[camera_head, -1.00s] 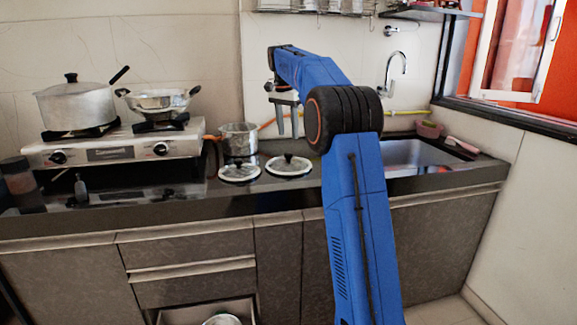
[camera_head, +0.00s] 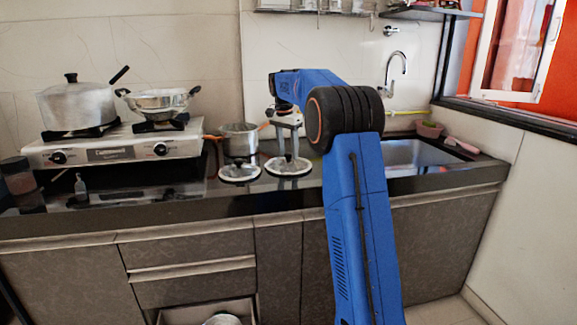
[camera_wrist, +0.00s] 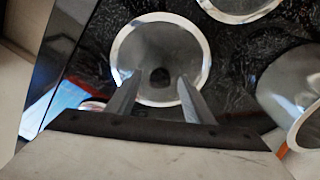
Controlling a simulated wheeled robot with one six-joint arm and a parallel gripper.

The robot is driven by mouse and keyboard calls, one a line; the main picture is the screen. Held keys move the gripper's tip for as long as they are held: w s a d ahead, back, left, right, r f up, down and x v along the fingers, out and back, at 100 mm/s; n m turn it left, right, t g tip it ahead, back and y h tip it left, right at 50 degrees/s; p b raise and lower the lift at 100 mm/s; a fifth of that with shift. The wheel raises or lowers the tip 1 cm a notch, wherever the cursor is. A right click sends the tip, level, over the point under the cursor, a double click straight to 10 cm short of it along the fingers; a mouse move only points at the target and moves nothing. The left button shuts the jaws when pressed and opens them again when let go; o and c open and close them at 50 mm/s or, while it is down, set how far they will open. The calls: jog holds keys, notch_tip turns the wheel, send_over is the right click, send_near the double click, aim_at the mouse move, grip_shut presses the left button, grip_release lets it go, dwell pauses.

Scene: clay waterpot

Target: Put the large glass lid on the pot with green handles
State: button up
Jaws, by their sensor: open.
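The large glass lid (camera_head: 275,168) lies on the dark counter, knob up, with a pale rim. In the wrist view the lid (camera_wrist: 133,48) shows with its dark knob between my two fingers. My gripper (camera_head: 288,154) is open and points down at the lid, with one finger on each side of the knob; it also shows in the wrist view (camera_wrist: 158,78). I cannot tell whether the fingers touch the lid. On the stove's right burner sits a wide metal pot (camera_head: 159,103) with two handles. The handles look dark here, so I cannot make out green.
A smaller glass lid (camera_head: 239,173) lies just left of the large one. A small saucepan (camera_head: 240,144) stands behind it. A tall lidded pot (camera_head: 77,108) sits on the left burner of the stove (camera_head: 110,153). The sink (camera_head: 420,155) is at right.

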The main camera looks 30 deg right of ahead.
grip_shut()
